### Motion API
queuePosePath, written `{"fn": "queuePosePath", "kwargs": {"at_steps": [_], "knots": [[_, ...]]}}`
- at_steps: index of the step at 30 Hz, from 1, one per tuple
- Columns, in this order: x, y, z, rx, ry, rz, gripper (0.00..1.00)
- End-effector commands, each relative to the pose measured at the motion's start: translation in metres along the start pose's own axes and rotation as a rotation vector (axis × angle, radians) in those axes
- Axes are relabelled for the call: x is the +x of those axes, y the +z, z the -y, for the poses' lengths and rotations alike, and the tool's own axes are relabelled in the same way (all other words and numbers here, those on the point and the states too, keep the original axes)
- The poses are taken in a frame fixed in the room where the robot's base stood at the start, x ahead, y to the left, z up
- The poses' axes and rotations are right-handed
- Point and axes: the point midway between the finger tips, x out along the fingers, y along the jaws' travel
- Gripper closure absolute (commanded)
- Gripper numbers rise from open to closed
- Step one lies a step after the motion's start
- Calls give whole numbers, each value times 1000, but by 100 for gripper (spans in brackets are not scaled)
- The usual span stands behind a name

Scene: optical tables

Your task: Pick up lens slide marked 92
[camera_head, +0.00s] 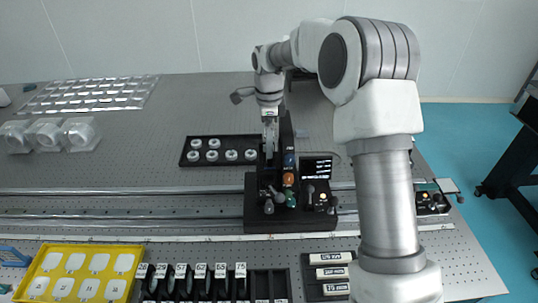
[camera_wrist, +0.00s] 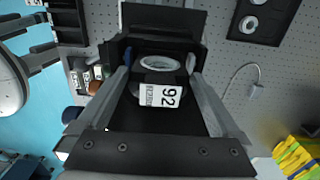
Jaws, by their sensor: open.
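The lens slide marked 92 (camera_wrist: 160,95) shows in the wrist view with its white label turned sideways and a pale ring lens behind the label. It sits in a black instrument on the optical table; this instrument (camera_head: 290,218) also shows in the head view. My gripper (camera_wrist: 160,72) is open, with one grey finger on each side of the slide. Visible gaps lie between the fingers and the label. In the head view my gripper (camera_head: 270,135) points down at the instrument's upper part, and the slide cannot be made out there.
A black tray of white rings (camera_head: 183,159) lies left of the instrument. A rack of numbered slides (camera_head: 190,285) with empty slots stands in front. A yellow tray (camera_head: 38,258) is at front left. Metal rails (camera_head: 120,193) cross the table. Clear plastic containers (camera_head: 48,134) stand at far left.

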Motion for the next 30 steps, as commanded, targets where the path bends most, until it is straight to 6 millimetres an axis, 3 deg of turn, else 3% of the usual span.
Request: {"fn": "queuePosePath", "kwargs": {"at_steps": [6,13,26,30], "knots": [[22,0,0,0,0,0,0],[24,0,0,1,0,0,0],[23,0,0,1,0,0,77],[23,0,0,1,-1,0,79]]}}
